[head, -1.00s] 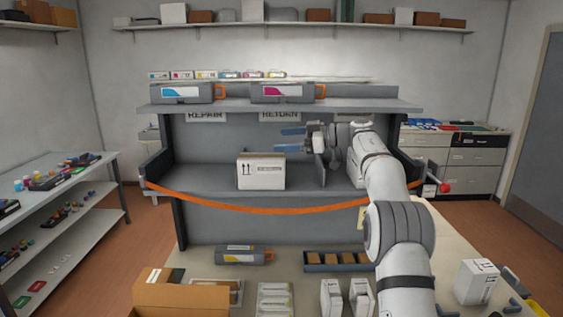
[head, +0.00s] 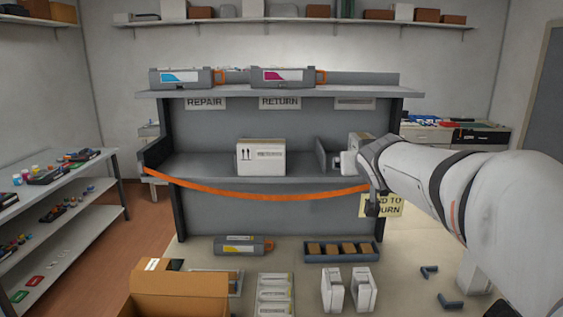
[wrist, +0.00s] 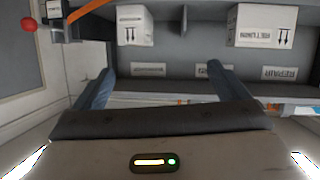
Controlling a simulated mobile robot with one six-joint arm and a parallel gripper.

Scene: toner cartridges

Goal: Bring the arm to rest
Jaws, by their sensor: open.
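My arm (head: 460,190) reaches in from the right of the head view, its far end in front of the rack's right bay. The jaws are not clear there. In the wrist view my gripper (wrist: 160,69) has its two blue-grey fingers wide apart with nothing between them. The rack's shelf and bays lie beyond the fingertips, and that view is upside down.
A white box (head: 261,157) stands on the shelf; another (head: 359,142) is partly hidden by my arm. An orange strap (head: 250,207) hangs across the rack front. Toner cartridges (head: 182,78) lie on top. An open carton (head: 180,292) and dark tray (head: 342,251) are below.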

